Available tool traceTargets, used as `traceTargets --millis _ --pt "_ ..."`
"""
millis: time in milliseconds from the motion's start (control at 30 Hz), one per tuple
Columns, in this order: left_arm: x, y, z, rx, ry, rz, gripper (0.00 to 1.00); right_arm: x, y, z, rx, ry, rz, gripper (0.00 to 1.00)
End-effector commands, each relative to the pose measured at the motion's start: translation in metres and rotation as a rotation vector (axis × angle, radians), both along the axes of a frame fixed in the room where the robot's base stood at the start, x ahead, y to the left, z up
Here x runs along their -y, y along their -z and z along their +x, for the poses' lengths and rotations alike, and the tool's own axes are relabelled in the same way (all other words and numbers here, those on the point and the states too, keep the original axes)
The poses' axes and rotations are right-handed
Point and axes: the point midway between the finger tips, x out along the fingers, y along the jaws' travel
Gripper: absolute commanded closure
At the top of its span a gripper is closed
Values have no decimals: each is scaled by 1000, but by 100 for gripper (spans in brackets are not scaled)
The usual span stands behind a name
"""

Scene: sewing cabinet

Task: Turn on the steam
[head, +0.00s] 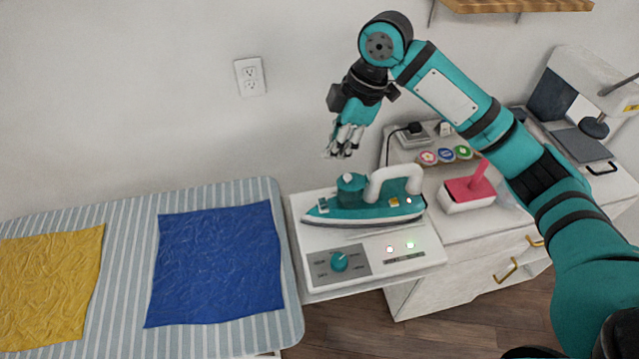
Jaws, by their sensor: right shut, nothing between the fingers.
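A teal iron (362,212) with a white handle rests on a white steam base (436,259). The base's front panel has a teal dial (339,261) on a grey plate. My left gripper is not in view.
A striped ironing board (125,345) at left holds a yellow cloth (50,285) and a blue cloth (216,265). A white cabinet (440,285) at right carries a pink-topped box (466,190), several round badges (445,156) and a sewing machine (585,85). A wooden shelf (515,6) is above.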

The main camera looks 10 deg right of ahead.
Motion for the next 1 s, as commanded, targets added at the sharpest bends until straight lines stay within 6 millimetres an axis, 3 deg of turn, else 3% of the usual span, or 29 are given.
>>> traceTargets --millis 67,167,467,733,1000 --pt "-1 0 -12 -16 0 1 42 -1 2 0 -1 1 0 100" --pt "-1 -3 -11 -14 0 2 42 -3 9 0 -2 1 0 100" --pt "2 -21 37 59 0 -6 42 -20 64 3 -6 1 0 100" --pt "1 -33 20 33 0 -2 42 -29 113 7 -3 2 -1 100" --pt "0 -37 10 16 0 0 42 -29 135 11 0 1 0 100"
